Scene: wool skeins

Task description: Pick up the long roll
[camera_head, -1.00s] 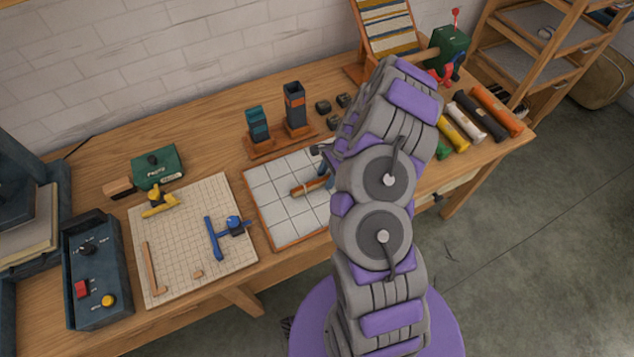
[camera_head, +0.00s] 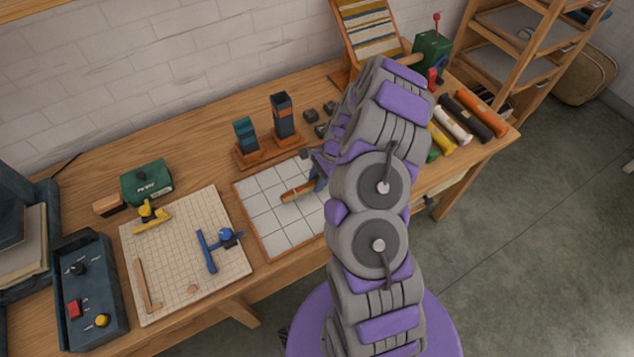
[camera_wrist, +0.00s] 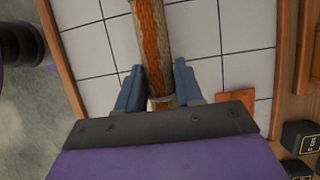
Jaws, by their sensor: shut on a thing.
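The long roll (camera_wrist: 153,35) is an orange-brown, rope-textured cylinder with a pale band near my gripper. It lies over the white tiled board (camera_head: 268,215); I cannot tell whether it touches the tiles. My gripper (camera_wrist: 159,88) has its two blue-grey fingers on either side of the roll, near one end, and is shut on it. In the head view the roll's free end (camera_head: 292,194) sticks out to the left of my gripper (camera_head: 318,180). My arm hides the rest of the roll and the right part of the board there.
Two striped blocks (camera_head: 283,115) stand on a wooden base behind the board. Several coloured rolls (camera_head: 452,124) lie at the right end of the table. A gridded mat (camera_head: 180,255) with tools lies to the left. A green box (camera_head: 147,182) stands behind it.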

